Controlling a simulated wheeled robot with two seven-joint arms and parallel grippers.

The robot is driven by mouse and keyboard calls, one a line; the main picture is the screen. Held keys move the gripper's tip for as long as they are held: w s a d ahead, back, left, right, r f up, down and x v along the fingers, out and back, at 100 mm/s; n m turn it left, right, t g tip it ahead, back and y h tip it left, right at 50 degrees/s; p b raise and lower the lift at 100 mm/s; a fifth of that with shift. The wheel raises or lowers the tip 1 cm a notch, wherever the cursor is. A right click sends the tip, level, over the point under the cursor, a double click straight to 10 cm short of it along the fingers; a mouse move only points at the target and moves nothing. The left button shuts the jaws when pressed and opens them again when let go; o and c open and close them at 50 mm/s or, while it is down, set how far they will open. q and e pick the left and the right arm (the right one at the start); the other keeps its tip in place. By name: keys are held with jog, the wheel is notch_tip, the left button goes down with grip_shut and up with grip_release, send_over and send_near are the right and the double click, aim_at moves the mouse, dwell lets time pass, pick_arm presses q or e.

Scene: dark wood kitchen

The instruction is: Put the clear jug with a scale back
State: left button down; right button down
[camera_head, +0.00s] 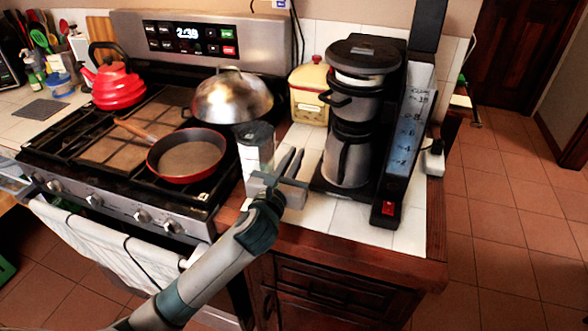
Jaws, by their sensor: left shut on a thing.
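The clear jug (256,153) has a dark rim and pale see-through walls. It is upright at the front right corner of the stove, near the white tiled counter (318,217). My left gripper (291,163) is at the jug's right side and shut on it; the exact grip point, probably at its handle side, is hard to make out. The jug's lower part is hidden behind the gripper, so I cannot tell whether its base touches anything. My right gripper is not in view.
A coffee maker (360,85) with a steel carafe (347,157) stands right of the gripper. A cream tin (309,97) is behind. A red pan (187,158), a domed lid (232,98) and a red kettle (118,88) sit on the stove. The counter's front strip is clear.

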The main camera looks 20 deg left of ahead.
pick_arm(q)
jog(key=shift+f, duration=1.9)
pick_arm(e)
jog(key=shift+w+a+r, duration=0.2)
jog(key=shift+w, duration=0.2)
pick_arm(q)
jog(key=c, duration=1.8)
grip_release()
jog(key=shift+f, duration=0.15)
jog(key=shift+c, duration=0.2)
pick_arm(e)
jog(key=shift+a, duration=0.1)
pick_arm(q)
jog(key=shift+s, duration=0.1)
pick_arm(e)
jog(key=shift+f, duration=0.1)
